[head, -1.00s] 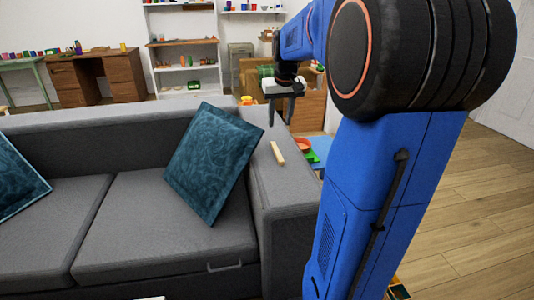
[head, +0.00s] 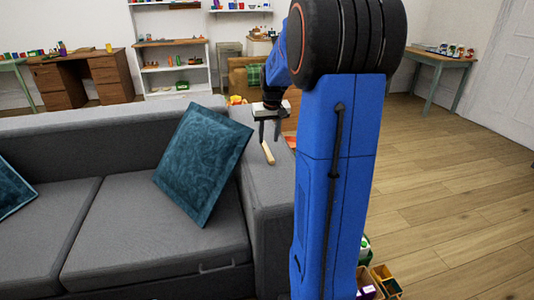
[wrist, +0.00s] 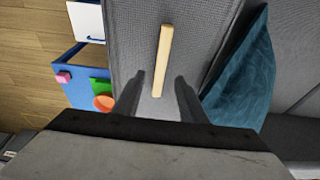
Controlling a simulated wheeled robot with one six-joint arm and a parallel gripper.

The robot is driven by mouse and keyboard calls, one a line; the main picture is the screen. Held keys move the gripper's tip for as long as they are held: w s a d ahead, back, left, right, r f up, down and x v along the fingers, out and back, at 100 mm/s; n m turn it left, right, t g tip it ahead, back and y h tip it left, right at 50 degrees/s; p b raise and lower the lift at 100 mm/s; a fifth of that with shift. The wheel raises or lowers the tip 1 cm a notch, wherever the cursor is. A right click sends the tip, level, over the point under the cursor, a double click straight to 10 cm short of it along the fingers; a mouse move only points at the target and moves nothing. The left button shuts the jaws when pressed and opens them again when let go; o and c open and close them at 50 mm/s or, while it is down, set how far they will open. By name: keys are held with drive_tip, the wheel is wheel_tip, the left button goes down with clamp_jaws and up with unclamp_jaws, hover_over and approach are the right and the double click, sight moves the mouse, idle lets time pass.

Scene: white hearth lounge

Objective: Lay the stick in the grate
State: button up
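The stick (head: 268,153) is a short pale wooden bar lying on the grey sofa's right armrest. In the wrist view the stick (wrist: 162,60) lies lengthwise ahead of my gripper, its near end between the lines of the two fingers. My gripper (head: 269,138) is open and empty, pointing down above the armrest just behind the stick. In the wrist view its two dark fingers (wrist: 159,88) stand apart with nothing held. I see no grate in these views.
The grey sofa (head: 150,225) fills the left, with a teal cushion (head: 203,162) leaning by the armrest. A blue surface with small coloured things (wrist: 75,80) lies beside the armrest. Wooden floor (head: 450,190) is open at right. Small boxes (head: 385,280) stand low near my arm.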

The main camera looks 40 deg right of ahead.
sight(267, 150)
drive_tip(key=shift+x, duration=3.15)
drive_tip(key=shift+a, duration=0.1)
clamp_jaws()
